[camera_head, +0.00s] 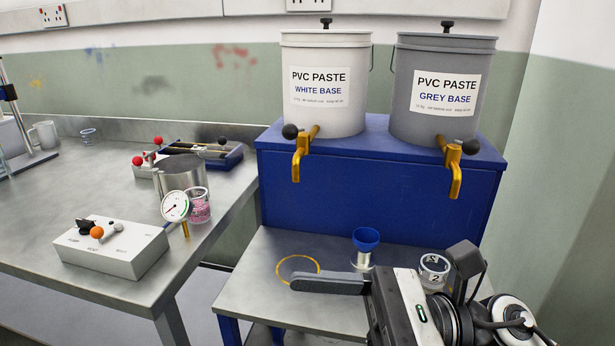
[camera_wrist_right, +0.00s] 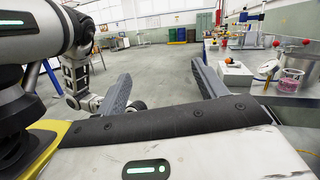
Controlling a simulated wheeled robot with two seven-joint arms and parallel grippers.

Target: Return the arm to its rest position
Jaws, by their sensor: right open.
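My right arm comes in from the lower right of the head view. Its gripper (camera_head: 328,284) hangs over the front of the low steel table (camera_head: 243,306), with one dark finger seen side-on. In the right wrist view the two fingers of the gripper (camera_wrist_right: 160,72) stand wide apart with nothing between them. My left gripper is not in the head view. A pale jointed arm link of mine shows at the left of the wrist view.
A blue funnel cup (camera_head: 365,240) and a clear jar (camera_head: 433,270) marked 2 stand close to the right gripper. A yellow ring (camera_head: 298,269) marks the table. White (camera_head: 326,110) and grey (camera_head: 443,120) paste buckets sit behind on a blue stand (camera_head: 370,190). A steel bench (camera_head: 90,220) is left.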

